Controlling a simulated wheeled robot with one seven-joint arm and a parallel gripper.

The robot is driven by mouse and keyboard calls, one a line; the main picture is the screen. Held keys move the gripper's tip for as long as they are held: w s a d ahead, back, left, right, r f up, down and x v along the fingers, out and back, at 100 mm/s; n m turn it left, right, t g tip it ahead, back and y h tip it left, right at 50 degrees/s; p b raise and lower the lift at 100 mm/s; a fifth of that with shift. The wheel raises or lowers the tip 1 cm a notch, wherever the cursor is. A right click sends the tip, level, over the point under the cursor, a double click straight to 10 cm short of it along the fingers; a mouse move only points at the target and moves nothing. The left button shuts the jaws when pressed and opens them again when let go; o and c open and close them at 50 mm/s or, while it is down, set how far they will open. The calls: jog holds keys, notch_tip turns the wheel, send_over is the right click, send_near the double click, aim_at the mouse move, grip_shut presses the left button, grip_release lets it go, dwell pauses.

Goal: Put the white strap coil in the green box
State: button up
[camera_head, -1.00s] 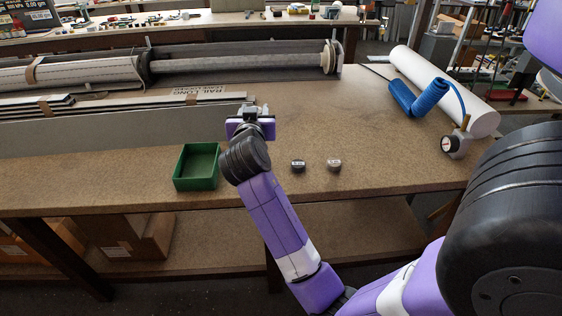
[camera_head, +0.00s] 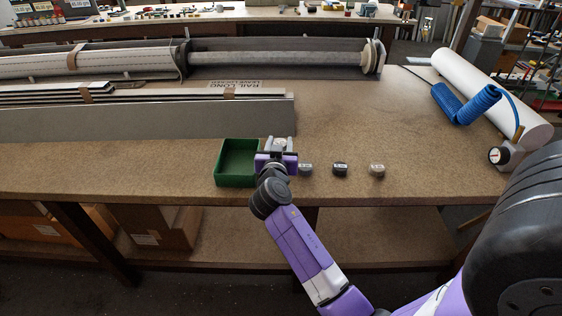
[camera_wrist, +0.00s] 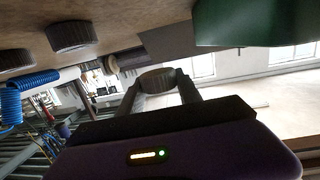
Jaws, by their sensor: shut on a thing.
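My gripper (camera_head: 281,144) is shut on the white strap coil (camera_head: 281,141), a small round piece pale on top, and holds it above the table just right of the green box. In the wrist view the coil (camera_wrist: 157,79) sits between the two fingertips, its shaded side facing me. The green box (camera_head: 222,164) is an open tray on the table near its front edge, and its inside looks empty where it shows. Part of the box (camera_wrist: 245,25) shows at the top right of the wrist view.
Several small round dark-sided pieces stand right of my gripper: one close by (camera_head: 305,170), a dark one (camera_head: 340,170) and a pale-topped one (camera_head: 377,171). Long grey profiles (camera_head: 150,118) lie behind the box. A blue coiled hose (camera_head: 466,106) and white roll (camera_head: 490,95) lie at right.

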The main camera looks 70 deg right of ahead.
jog(key=shift+f, duration=3.5)
jog(key=shift+f+b, duration=0.2)
jog(key=shift+b, duration=0.2)
jog(key=o, duration=1.4)
jog(key=shift+r, duration=0.1)
jog(key=shift+c, duration=0.2)
